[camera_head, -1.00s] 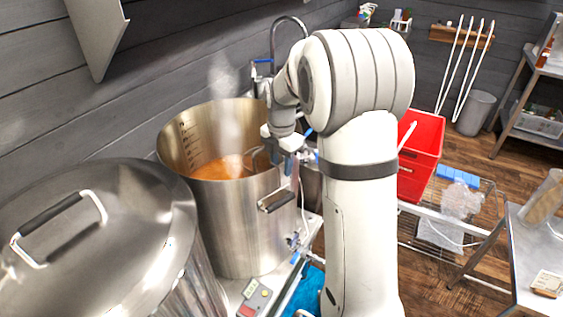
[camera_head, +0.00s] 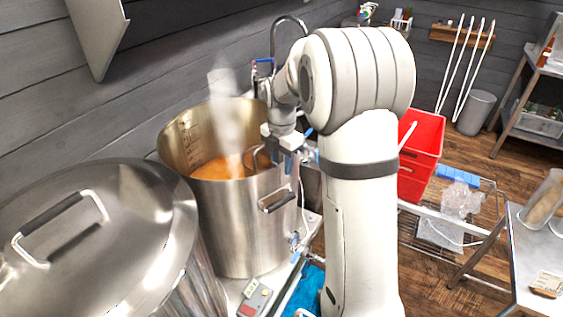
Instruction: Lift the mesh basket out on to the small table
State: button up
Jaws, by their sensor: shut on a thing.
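A tall open steel pot (camera_head: 245,228) holds steaming orange-brown liquid (camera_head: 222,168). A thin curved metal handle (camera_head: 252,157) shows above the liquid at the pot's right inner side; the mesh basket's body cannot be made out there. My gripper (camera_head: 280,156) is at the pot's right rim, beside this handle. It is shut on what appears to be the handle, though the fingertips are small and partly hidden by my arm. A small steel-topped table (camera_head: 527,262) stands at the right edge, with a clear jar and a card on it.
A large lidded steel vessel (camera_head: 120,215) stands close at left. A red crate (camera_head: 421,150) and a low wire rack (camera_head: 482,205) with plastic bags are right of my arm. A tap (camera_head: 289,20) rises behind the pot.

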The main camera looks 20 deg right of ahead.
jog(key=shift+r+p, duration=2.1)
jog(key=shift+r, duration=1.2)
notch_tip(320, 180, up, 25)
jog(key=w+a+p, duration=0.1)
jog(key=p, duration=0.3)
jog(key=shift+w+p, duration=0.35)
jog(key=shift+p, duration=0.05)
jog(key=shift+f, duration=0.15)
